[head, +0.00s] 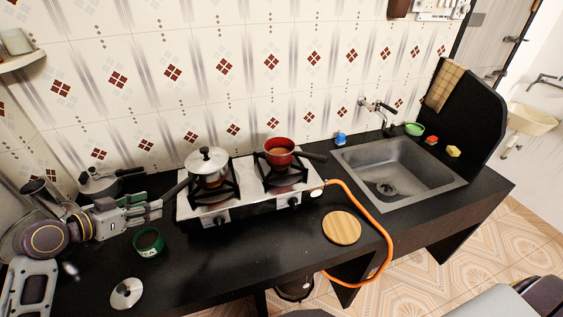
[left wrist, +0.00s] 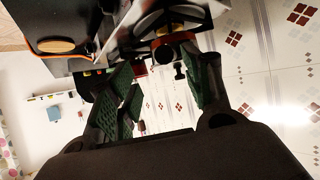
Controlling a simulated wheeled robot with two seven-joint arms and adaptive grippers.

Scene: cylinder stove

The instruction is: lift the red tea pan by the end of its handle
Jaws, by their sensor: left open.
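The red tea pan (head: 280,152) stands on the right burner of the stove, with brownish liquid inside. Its dark handle (head: 315,156) points right, away from my left gripper. My left gripper (head: 158,211) is open and empty at the left of the stove, above the counter and well apart from the red pan. In the left wrist view its two green-padded fingers (left wrist: 162,70) are spread. Something red, probably the red pan (left wrist: 189,37), shows beyond them there, partly hidden. My right gripper is not in view.
A lidded silver pan (head: 207,163) on the left burner has its handle pointing toward my left gripper. A round wooden board (head: 342,228), orange hose (head: 378,222) and sink (head: 395,175) are rightward.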

